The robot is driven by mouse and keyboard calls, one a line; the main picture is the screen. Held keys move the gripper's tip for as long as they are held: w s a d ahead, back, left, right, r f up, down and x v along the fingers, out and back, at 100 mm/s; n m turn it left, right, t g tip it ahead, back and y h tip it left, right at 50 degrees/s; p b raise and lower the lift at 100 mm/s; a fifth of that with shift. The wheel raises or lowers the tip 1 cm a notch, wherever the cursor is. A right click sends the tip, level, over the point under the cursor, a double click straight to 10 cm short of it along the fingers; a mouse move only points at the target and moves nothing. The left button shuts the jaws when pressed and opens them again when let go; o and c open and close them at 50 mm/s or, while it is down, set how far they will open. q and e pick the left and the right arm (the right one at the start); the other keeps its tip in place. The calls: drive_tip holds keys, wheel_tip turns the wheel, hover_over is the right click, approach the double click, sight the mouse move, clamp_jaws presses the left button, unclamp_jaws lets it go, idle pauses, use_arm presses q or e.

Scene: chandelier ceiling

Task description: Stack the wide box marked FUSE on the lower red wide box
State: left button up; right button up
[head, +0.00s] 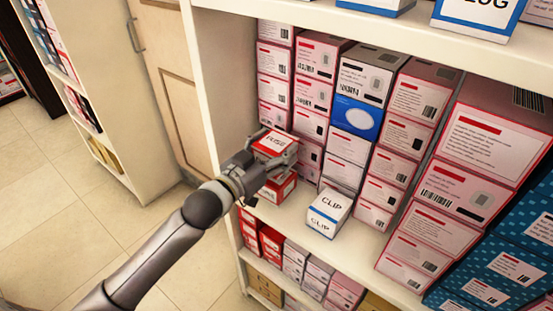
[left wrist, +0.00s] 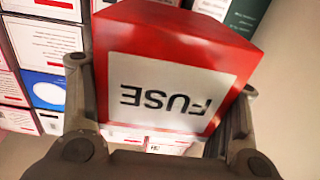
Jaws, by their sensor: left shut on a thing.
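My left gripper (head: 272,152) is shut on the red box marked FUSE (head: 274,142), with a finger on either side of it. In the left wrist view the FUSE box (left wrist: 172,92) fills the middle, its white label upside down. The lower red wide box (head: 284,188) stands on the shelf, below the held box and partly hidden by the gripper. The gripper hides the space between the two boxes, so I cannot tell whether they touch. My right gripper is not in view.
A white box marked CLIP (head: 329,212) stands on the shelf's front part, right of the lower red box. Stacked pink and white boxes (head: 316,95) line the back. The shelf's side panel (head: 222,95) is close on the left, another shelf board (head: 400,25) above.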

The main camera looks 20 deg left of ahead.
use_arm(q)
drive_tip(key=shift+w+d+f, duration=0.1)
drive_tip(key=shift+w+f, duration=0.25)
drive_tip(key=shift+f, duration=0.05)
drive_tip(key=shift+w+f, duration=0.1)
drive_tip(key=shift+f, duration=1.55)
drive_tip(key=o, duration=1.1)
drive_tip(key=shift+f, duration=0.15)
drive_tip(key=shift+r, duration=0.25)
drive_tip(key=shift+b+v, duration=0.5)
drive_tip(key=shift+v, duration=5.5)
